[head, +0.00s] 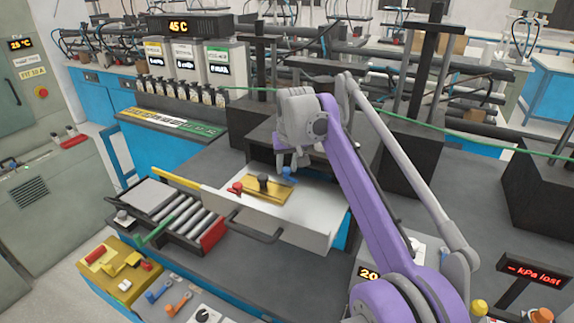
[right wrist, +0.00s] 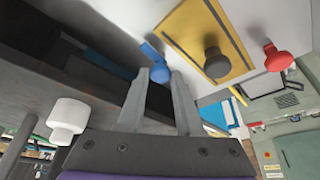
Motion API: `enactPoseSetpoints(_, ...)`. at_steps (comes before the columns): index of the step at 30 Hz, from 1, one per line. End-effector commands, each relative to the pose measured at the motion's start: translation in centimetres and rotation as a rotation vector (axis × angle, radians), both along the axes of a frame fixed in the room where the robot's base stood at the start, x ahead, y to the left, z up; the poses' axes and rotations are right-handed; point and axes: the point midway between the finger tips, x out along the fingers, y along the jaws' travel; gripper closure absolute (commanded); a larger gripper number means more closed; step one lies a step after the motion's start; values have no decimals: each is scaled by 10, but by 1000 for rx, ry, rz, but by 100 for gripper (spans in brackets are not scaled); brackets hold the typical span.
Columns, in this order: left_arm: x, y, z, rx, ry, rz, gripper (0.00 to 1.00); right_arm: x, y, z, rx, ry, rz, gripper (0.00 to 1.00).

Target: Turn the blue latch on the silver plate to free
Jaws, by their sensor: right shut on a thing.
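The silver plate (head: 312,215) slopes at the middle of the bench in the head view; it also shows in the right wrist view (right wrist: 288,22). The blue latch (head: 288,174) is at its far edge, and it shows in the right wrist view (right wrist: 151,51) at the fingertips. My right gripper (head: 292,163) reaches down to the latch from above. Its two fingers (right wrist: 164,75) stand a little apart and are shut on the latch, which they partly hide. My left gripper is not in view.
A yellow plate (head: 253,186) with a dark knob (head: 263,182) lies beside the latch. A red knob (head: 236,188) stands at its left. A roller tray (head: 150,192) is on the left. A black block (head: 410,150) stands right of my arm.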

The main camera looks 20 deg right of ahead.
Motion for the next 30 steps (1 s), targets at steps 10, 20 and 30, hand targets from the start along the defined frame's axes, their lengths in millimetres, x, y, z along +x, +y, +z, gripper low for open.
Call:
enactPoseSetpoints(10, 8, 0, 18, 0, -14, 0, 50, 0, -1, 1, 1, 1, 125, 100)
enactPoseSetpoints(20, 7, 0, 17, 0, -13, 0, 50, 0, -1, 0, 1, 1, 124, 40)
enactPoseSetpoints(30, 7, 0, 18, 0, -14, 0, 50, -1, -1, 2, 1, 1, 123, 36)
